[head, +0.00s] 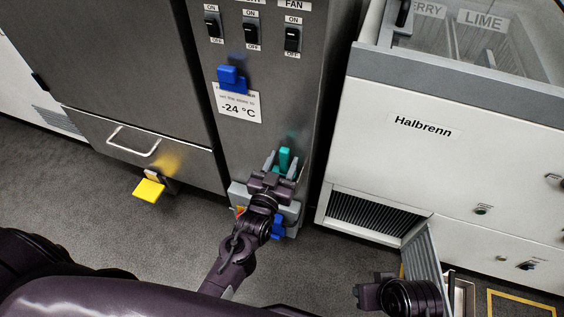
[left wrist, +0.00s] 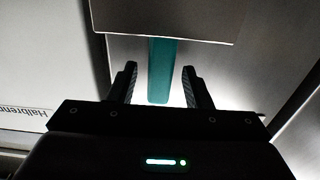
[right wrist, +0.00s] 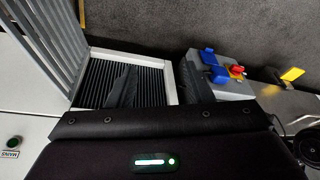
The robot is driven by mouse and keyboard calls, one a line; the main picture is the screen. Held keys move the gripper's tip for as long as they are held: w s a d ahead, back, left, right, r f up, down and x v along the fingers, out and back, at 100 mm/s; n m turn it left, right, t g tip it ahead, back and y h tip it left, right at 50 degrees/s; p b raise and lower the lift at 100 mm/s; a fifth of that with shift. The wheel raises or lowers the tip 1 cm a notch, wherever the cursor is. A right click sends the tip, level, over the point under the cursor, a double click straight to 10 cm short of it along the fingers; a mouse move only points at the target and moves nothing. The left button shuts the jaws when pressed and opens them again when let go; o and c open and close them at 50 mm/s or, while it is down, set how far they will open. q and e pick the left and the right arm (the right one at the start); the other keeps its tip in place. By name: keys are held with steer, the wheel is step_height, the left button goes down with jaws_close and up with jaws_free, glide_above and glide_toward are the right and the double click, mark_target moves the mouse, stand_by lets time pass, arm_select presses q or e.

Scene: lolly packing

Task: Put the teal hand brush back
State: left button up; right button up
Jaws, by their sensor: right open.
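The teal hand brush (head: 285,158) stands against the steel panel in the head view, and only its narrow upper part shows above my left gripper. My left gripper (head: 276,174) is right at it. In the left wrist view the teal strip of the brush (left wrist: 158,70) lies between my two open fingers, with a gap on each side. Its far end is hidden by a pale panel (left wrist: 165,15). My right gripper (head: 372,292) is open and empty, low before the white Halbrenn freezer; its fingers show over the vent in the right wrist view (right wrist: 162,85).
A grey box (head: 292,212) with blue parts sits low on the steel panel. The freezer's louvred vent (head: 362,216) has its flap (head: 423,262) swung open beside my right gripper. A yellow pedal (head: 148,190) juts out at left. Dark floor there is clear.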

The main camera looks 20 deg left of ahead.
arm_select(q)
steer(key=shift+r, duration=0.1)
steer(key=shift+s, duration=0.2)
steer(key=s+f+m+g+p, duration=0.1)
steer(key=s+f+g, duration=0.1)
steer(key=s+g, duration=0.6)
steer(key=s+f+m+g, duration=0.2)
steer(key=s+g, duration=0.6)
steer(key=s, duration=0.7)
steer(key=shift+s+f+p, duration=0.3)
steer(key=shift+f+p, duration=0.1)
steer(key=shift+f, duration=0.4)
arm_select(e)
steer(key=shift+s+d+r+g+h, duration=0.2)
steer(key=shift+s+d+g, duration=0.15)
steer(key=shift+d, duration=0.2)
steer(key=shift+s+d+r+g+h, duration=0.15)
steer(key=shift+s+d+g, duration=0.15)
steer(key=shift+d, duration=0.2)
